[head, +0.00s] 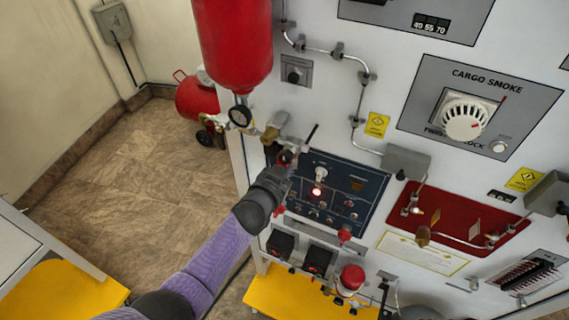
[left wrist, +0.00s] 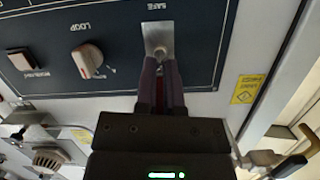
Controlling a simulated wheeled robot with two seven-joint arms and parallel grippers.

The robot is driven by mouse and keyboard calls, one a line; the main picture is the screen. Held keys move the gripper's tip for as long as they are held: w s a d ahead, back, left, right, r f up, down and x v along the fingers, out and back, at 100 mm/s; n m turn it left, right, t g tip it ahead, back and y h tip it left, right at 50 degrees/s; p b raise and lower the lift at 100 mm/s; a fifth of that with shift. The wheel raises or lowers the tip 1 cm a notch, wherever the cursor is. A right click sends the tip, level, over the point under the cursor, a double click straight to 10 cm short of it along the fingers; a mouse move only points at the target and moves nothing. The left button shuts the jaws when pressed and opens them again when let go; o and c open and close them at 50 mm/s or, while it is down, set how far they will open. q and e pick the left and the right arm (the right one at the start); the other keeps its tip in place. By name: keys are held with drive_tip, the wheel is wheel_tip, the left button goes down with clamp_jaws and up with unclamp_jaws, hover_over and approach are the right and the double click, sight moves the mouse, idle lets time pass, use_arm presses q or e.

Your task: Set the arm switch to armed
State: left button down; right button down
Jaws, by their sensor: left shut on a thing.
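The arm switch sits on a silver plate (left wrist: 158,38) at the edge of a dark blue panel (head: 340,192), below the word SAFE in the left wrist view. My left gripper (head: 286,165) is at the panel's upper left corner in the head view. In the left wrist view its purple-grey fingers (left wrist: 160,78) are shut on the switch, and a strip of red shows between them. The fingers hide most of the switch lever, so its exact position cannot be told. My right gripper is not in view.
A LOOP knob (left wrist: 88,59) is beside the switch. A lit red lamp (head: 317,191) is on the panel. A red cylinder (head: 232,40) with a gauge (head: 240,116) hangs above my left gripper. A yellow stool (head: 68,290) stands at the lower left.

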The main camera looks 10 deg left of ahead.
use_arm(q)
drive_tip(key=c, duration=0.7)
unclamp_jaws()
drive_tip(key=shift+c, duration=0.2)
drive_tip(key=p+v, duration=0.3)
drive_tip(key=v, duration=0.7)
